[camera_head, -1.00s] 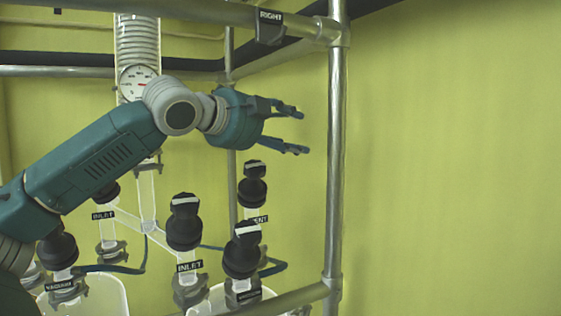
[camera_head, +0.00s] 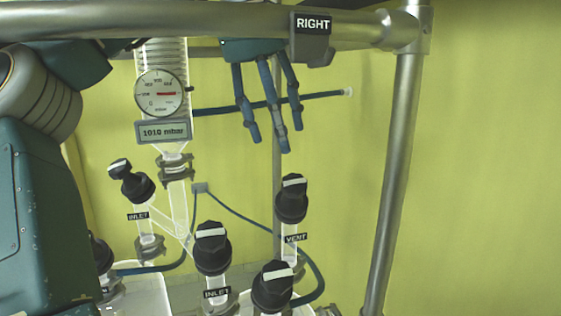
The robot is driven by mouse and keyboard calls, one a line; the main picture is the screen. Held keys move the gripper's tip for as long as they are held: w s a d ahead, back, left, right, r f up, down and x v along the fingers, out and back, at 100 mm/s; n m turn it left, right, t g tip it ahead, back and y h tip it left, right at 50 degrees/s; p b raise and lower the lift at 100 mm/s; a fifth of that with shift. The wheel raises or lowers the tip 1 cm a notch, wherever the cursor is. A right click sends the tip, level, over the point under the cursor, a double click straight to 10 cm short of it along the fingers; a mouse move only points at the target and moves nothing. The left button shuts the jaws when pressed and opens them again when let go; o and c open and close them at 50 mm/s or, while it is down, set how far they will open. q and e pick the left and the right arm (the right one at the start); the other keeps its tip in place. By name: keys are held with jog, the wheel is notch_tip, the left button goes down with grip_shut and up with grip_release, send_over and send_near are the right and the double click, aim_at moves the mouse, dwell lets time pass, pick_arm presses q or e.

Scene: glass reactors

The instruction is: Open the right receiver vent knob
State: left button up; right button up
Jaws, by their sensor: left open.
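The vent knob (camera_head: 291,200) is black with a white bar on top. It stands on a glass neck with a VENT label (camera_head: 296,238), right of centre. My left gripper (camera_head: 268,140) hangs from above with its fingers pointing down, open and empty. In the picture its fingertips are above and a little left of the vent knob, apart from it. The upper part of the gripper is hidden behind the frame's top bar. A RIGHT sign (camera_head: 313,24) hangs on that bar. My right gripper is not in view.
Inlet knobs (camera_head: 212,248) (camera_head: 131,181) and another black knob (camera_head: 272,287) stand nearby. A gauge (camera_head: 161,93) with a 1010 mbar display is on the left. A metal post (camera_head: 398,170) bounds the right side. Dark hoses run behind.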

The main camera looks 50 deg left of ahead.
aim_at(292, 180)
pick_arm(q)
jog(key=x, duration=0.9)
jog(key=shift+w+f, duration=0.2)
jog(key=shift+f, duration=0.15)
jog(key=shift+w+a+f+p, duration=0.15)
jog(key=shift+f+p, duration=0.15)
jog(key=shift+f, duration=0.15)
jog(key=shift+w+f, duration=0.1)
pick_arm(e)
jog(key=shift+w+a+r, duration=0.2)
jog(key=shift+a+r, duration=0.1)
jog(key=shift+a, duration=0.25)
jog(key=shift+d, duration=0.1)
pick_arm(q)
jog(key=c, duration=1.1)
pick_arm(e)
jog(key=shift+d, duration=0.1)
